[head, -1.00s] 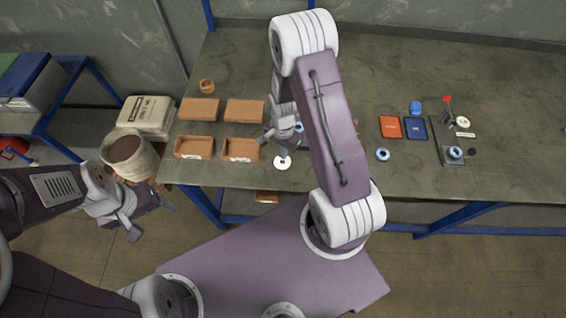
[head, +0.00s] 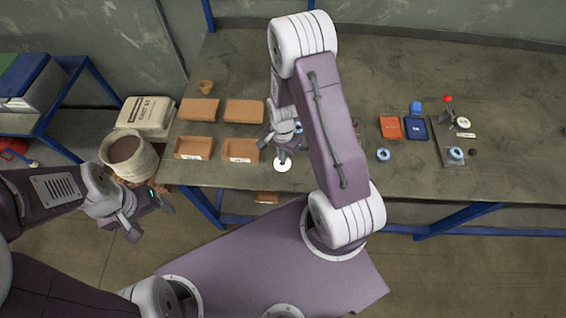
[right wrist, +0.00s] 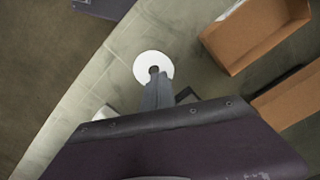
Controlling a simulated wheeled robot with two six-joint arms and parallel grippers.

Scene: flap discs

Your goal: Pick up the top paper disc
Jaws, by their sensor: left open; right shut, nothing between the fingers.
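A white paper disc (head: 282,165) with a dark centre hole lies flat near the table's front edge. It also shows in the right wrist view (right wrist: 144,62). Whether it is one disc or a stack I cannot tell. My right gripper (head: 283,157) points down just over the disc. In the right wrist view its fingers (right wrist: 156,78) are shut and empty, covering part of the disc near its hole; whether they touch it is unclear. My left gripper (head: 153,218) is open and empty, off the table at the left, beside a pale bucket.
Two open cardboard trays (head: 240,158) stand left of the disc, with brown lids (head: 199,110) behind them. Red (head: 390,127) and blue (head: 415,128) packs, a blue ring (head: 383,155) and a grey fixture (head: 452,153) lie right. The pale bucket (head: 142,168) stands left of the table.

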